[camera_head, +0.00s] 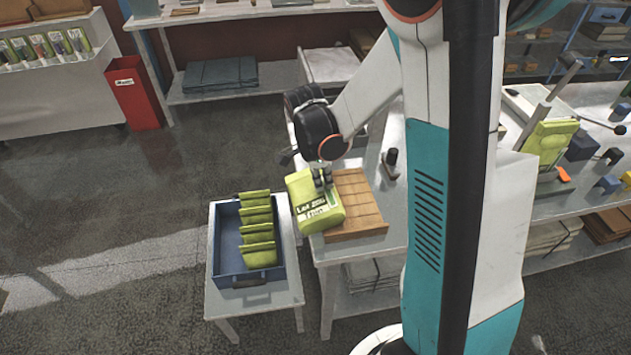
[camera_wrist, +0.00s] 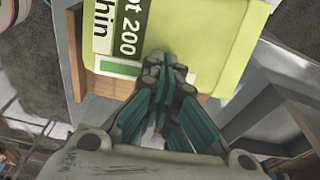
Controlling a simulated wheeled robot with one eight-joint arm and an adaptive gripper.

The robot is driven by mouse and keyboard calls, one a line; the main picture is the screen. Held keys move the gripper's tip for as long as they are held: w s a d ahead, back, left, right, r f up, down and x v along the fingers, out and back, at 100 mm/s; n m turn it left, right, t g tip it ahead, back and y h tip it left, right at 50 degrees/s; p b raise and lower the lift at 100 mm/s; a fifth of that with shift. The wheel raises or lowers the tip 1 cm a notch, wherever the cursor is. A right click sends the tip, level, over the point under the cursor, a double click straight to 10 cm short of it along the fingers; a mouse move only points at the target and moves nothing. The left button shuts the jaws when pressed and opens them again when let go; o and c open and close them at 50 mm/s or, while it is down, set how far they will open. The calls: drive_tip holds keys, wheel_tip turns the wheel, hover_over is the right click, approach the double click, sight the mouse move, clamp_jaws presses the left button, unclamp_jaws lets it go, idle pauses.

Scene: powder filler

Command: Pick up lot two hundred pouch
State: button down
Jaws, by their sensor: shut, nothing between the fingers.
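The lot 200 pouch (camera_head: 311,206) is lime green with a label reading "Lot 200". It sits at the left end of the wooden slatted rack (camera_head: 352,207) on the white table and leans there, its left side reaching over the table edge. My gripper (camera_head: 322,177) is at the pouch's upper right side, with its fingers close in front of it. In the wrist view the pouch (camera_wrist: 215,45) fills the top, and my gripper (camera_wrist: 165,72) has its fingertips together, overlapping the pouch's lower edge. Whether they touch it cannot be told.
A blue tray (camera_head: 228,240) with several green pouches stands on a low white table (camera_head: 222,301) to the left. A small black-topped object (camera_head: 391,165) stands right of the rack. A red bin (camera_head: 133,93) is at the back left. Open floor lies to the left.

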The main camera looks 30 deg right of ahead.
drive_tip(key=shift+f, duration=0.1)
idle(0.3)
drive_tip(key=shift+w+a, duration=0.15)
drive_tip(key=shift+a, duration=0.85)
drive_tip(key=shift+r+p, duration=0.4)
drive_tip(key=shift+r, duration=0.35)
drive_tip(key=shift+d, duration=0.25)
